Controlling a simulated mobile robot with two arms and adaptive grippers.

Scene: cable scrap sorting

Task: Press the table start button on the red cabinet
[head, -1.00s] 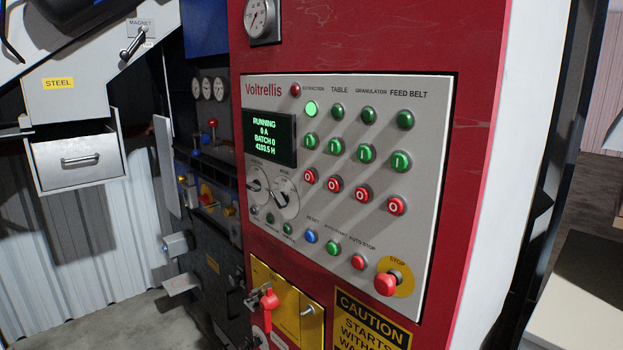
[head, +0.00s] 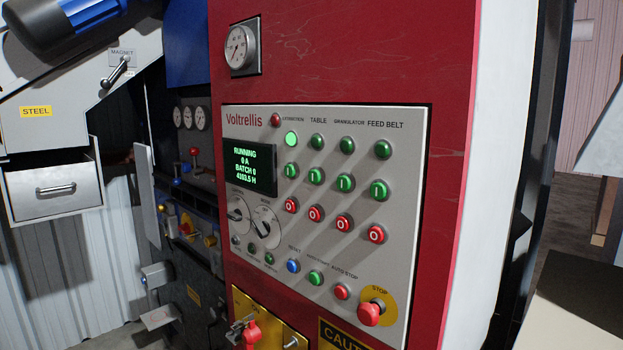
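The red cabinet (head: 340,60) fills the middle of the head view, with a grey Voltrellis control panel (head: 408,165) on its front. The table start button (head: 316,176) is the green button marked I in the second column, under the TABLE label (head: 318,120). The table lamp (head: 317,142) above it is dark green, not lit. The extraction lamp (head: 291,139) to its left glows bright green. The display (head: 249,166) reads RUNNING, 0 A, BATCH 0. Neither gripper is in view.
Red stop buttons marked O sit below the start row, the table one (head: 316,213) directly under its start button. A red STOP mushroom (head: 369,313) sticks out at lower right. A red handle (head: 251,333) protrudes below the panel. A steel drawer (head: 55,188) is at left.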

